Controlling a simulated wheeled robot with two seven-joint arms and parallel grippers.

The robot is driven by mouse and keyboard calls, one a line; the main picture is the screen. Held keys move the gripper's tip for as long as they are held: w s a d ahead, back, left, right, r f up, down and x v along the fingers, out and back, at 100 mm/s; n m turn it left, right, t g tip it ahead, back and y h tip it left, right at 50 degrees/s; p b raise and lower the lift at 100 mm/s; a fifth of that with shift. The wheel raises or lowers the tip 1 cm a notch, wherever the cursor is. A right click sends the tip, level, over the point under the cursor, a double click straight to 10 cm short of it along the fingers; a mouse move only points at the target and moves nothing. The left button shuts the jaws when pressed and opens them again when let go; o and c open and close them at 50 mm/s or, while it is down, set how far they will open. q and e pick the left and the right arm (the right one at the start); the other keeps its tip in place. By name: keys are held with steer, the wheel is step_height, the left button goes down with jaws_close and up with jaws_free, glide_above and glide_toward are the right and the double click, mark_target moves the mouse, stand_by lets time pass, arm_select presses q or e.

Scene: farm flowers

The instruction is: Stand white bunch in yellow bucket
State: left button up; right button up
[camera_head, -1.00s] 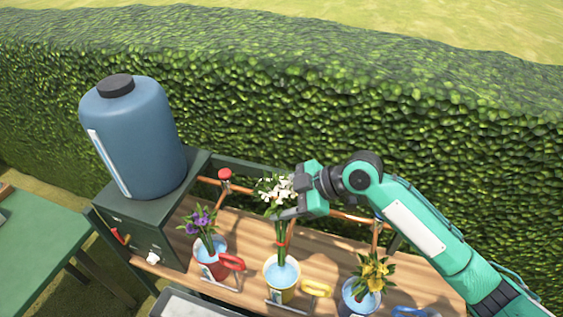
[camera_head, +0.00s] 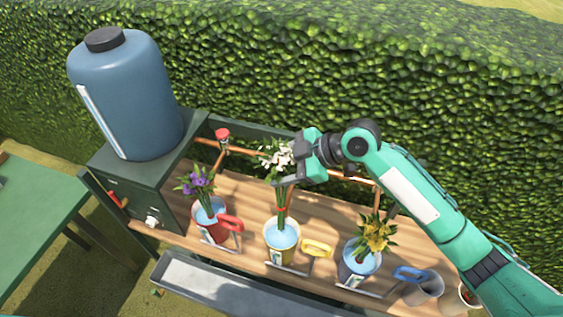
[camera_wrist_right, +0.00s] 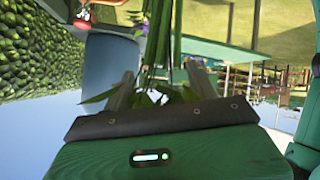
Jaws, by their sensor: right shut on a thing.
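The white bunch (camera_head: 277,160) has white blooms and green stems with a red tie. It stands nearly upright with its stem ends down in the yellow bucket (camera_head: 281,256), which holds blue water. My right gripper (camera_head: 296,178) is shut on the white bunch near its top, just below the blooms. In the right wrist view, green stems (camera_wrist_right: 172,45) run between the two fingers. Whether the stems touch the bucket's bottom cannot be told. My left gripper is not in view.
A red bucket (camera_head: 207,229) with purple flowers stands left; a blue-watered bucket (camera_head: 352,280) with yellow flowers stands right. A blue tank (camera_head: 128,100) stands at left. A copper pipe (camera_head: 245,152) runs behind.

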steer(key=shift+f+b, duration=0.45)
steer(key=shift+f, duration=0.4)
steer(key=shift+f+b, duration=0.45)
steer(key=shift+f, duration=0.2)
steer(key=b, duration=0.3)
glide_above(282, 205)
steer(key=w, duration=0.1)
steer(key=shift+a+f, duration=0.1)
steer(key=shift+f, duration=1.95)
arm_select(q)
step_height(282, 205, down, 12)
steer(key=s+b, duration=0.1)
steer(key=b, duration=0.5)
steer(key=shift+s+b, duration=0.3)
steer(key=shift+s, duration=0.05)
arm_select(e)
steer(key=shift+f, duration=4.95)
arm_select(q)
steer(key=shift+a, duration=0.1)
arm_select(e)
steer(key=o, duration=1.5)
steer(key=shift+o, duration=0.2)
